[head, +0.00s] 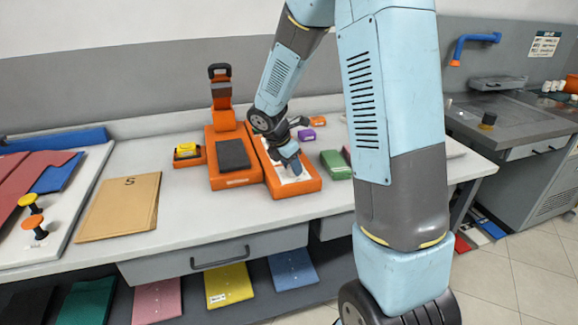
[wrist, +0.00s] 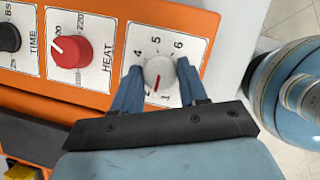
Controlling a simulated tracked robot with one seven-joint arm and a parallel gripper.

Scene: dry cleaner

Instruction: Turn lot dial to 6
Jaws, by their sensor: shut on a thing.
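The lot dial (wrist: 158,70) is a white round knob on a white plate in the wrist view. The numbers 4, 5, 6 and 1 show around it. Its red mark points toward the bottom of the picture, close to the 1 and slightly left of it. My gripper (wrist: 159,68) has one blue finger on each side of the knob and is shut on it. In the head view my gripper (head: 288,158) reaches down to the panel of the orange machine (head: 235,180), and the dial is hidden there. Other numbers are hidden by my gripper.
A red HEAT knob (wrist: 70,51) and a black TIME knob (wrist: 8,37) sit left of the dial. On the counter (head: 190,207) a green block (head: 335,164) lies right of the machine.

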